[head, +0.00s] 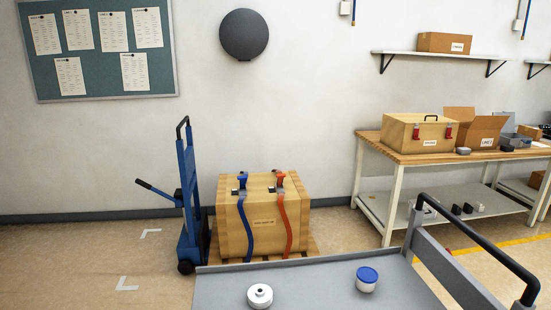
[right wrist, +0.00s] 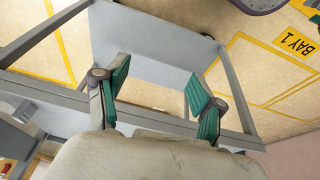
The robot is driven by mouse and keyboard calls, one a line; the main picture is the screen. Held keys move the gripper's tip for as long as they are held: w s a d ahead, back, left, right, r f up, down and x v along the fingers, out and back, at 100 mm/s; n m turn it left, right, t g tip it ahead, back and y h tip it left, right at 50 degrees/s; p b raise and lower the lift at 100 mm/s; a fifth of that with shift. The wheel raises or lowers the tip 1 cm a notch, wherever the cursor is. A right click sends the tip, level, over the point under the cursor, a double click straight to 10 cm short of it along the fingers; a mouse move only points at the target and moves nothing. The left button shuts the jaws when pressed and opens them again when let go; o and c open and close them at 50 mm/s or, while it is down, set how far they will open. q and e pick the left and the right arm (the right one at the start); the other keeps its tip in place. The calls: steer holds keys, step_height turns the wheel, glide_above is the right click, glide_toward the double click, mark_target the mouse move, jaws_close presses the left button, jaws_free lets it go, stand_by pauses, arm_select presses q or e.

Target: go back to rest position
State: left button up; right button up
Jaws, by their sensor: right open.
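My right gripper (right wrist: 157,97) shows in the right wrist view with its two green-padded fingers wide apart and nothing between them. Beyond the fingers are the grey frame and flat panel (right wrist: 150,40) of a cart or table. Neither gripper shows in the head view, and my left gripper is in no view.
In the head view a grey cart top (head: 320,290) carries a white round part (head: 260,296) and a blue-lidded jar (head: 366,279). Behind it stand a strapped wooden crate (head: 262,222) and a blue hand truck (head: 188,205). A workbench (head: 400,155) with boxes is at right.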

step_height(320, 180, down, 24)
steer(key=s+g, duration=0.1)
steer(key=s+d+f+g, duration=0.1)
steer(key=s+f, duration=0.7)
steer(key=f, duration=0.4)
steer(key=shift+s+d, duration=0.2)
steer(key=shift+s, duration=0.15)
steer(key=s+f, duration=0.1)
steer(key=s, duration=0.1)
steer(key=s+d+f, duration=0.1)
steer(key=s+f, duration=0.1)
steer(key=s, duration=0.1)
steer(key=s+f, duration=0.1)
steer(key=s, duration=0.2)
steer(key=shift+s+d+f, duration=0.25)
steer(key=shift+d+f, duration=0.1)
steer(key=shift+f, duration=0.05)
steer(key=shift+c, duration=0.2)
